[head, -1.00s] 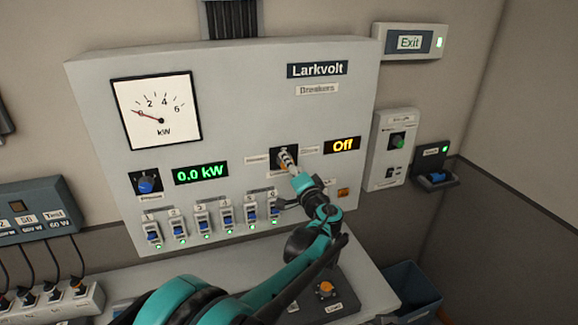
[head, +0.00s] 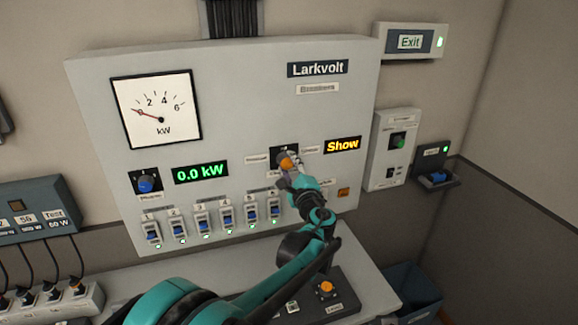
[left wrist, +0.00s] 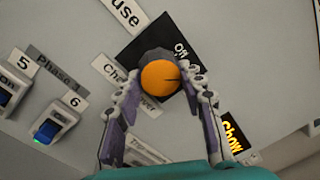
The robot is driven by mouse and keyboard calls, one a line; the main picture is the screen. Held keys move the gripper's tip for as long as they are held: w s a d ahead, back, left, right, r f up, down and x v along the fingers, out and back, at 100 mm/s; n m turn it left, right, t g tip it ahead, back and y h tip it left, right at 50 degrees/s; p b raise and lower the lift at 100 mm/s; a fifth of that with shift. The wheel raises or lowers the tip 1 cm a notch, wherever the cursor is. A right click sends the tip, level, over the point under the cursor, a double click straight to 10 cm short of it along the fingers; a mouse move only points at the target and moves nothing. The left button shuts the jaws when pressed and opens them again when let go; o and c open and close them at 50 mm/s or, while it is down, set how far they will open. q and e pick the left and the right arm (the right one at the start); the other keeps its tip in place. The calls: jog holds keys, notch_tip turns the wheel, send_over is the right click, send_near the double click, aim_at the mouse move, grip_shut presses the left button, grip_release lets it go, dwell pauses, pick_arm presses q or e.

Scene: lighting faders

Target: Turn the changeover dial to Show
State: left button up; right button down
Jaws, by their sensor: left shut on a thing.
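The changeover dial is an orange knob (head: 286,163) on a black plate on the grey Larkvolt panel (head: 245,95). The fingers hide part of the labels around the dial. The small display (head: 342,145) right of the dial reads Show in amber. My right gripper is not in view.
A row of breaker switches (head: 226,217) with green lights runs below the dial. A blue knob (head: 145,185) and a 0.0 kW display (head: 201,172) are at the left. A small grey box (head: 394,150) is mounted right of the panel.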

pick_arm(q)
jog(key=shift+f+m, duration=0.1)
jog(key=shift+m, duration=1.7)
jog(key=o, duration=1.2)
jog(key=shift+c, duration=0.2)
jog(key=v, duration=1.2)
jog(key=shift+a, duration=0.1)
